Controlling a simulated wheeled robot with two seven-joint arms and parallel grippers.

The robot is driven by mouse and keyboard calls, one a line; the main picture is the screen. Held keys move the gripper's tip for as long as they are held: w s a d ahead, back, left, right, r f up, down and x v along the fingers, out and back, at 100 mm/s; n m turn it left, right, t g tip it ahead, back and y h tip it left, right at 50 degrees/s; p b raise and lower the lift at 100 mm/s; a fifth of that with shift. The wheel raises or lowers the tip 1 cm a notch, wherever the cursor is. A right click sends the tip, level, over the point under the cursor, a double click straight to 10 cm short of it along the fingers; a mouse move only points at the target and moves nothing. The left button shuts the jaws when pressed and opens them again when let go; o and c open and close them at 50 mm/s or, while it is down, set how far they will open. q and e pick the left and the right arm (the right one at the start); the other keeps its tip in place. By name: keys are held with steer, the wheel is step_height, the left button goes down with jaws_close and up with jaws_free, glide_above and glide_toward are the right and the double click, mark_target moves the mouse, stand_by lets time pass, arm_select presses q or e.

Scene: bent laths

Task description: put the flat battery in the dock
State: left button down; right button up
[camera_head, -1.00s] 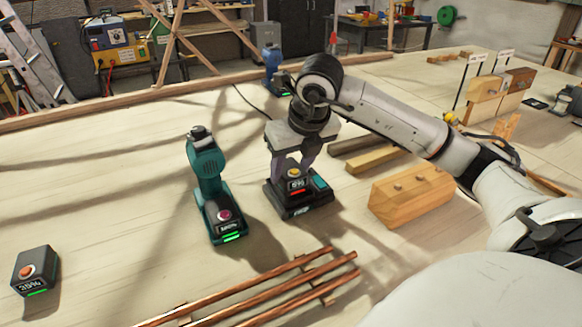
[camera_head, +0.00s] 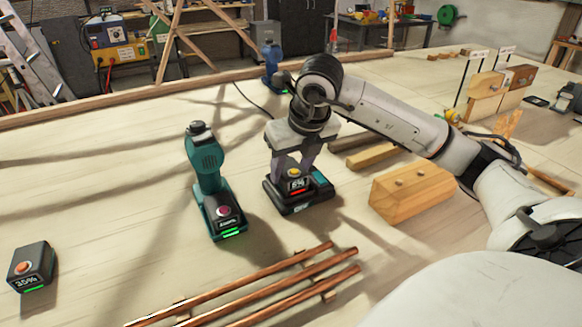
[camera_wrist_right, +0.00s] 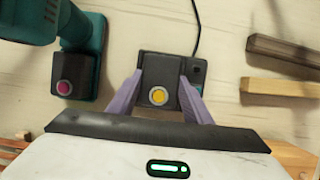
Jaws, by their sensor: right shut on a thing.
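The flat battery (camera_head: 295,181) is a dark block with a yellow button, a low percentage readout and a red light bar. It is upright at the dock (camera_head: 300,206), a black base with a teal part on its right side. My right gripper (camera_head: 292,168) points down and is shut on the battery from both sides. In the right wrist view the battery (camera_wrist_right: 159,78) sits between the purple fingers (camera_wrist_right: 158,98), over the dock (camera_wrist_right: 197,68). I cannot tell whether its underside is fully seated. My left gripper is not in view.
A teal drill (camera_head: 207,170) with a green-lit battery stands just left of the dock. Another green-lit battery (camera_head: 31,267) lies far left. Copper-coloured rods (camera_head: 270,285) lie in front, a wooden block (camera_head: 411,190) to the right. A cable (camera_head: 255,103) runs behind the dock.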

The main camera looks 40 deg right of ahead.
mark_target(292, 170)
steer(key=shift+f+b, duration=0.35)
stand_by(0.4)
steer(key=shift+r, duration=0.1)
steer(key=o, duration=1.4)
steer(key=shift+r+p, duration=2.7)
steer(key=shift+r, duration=0.8)
steer(key=shift+s+f, duration=0.15)
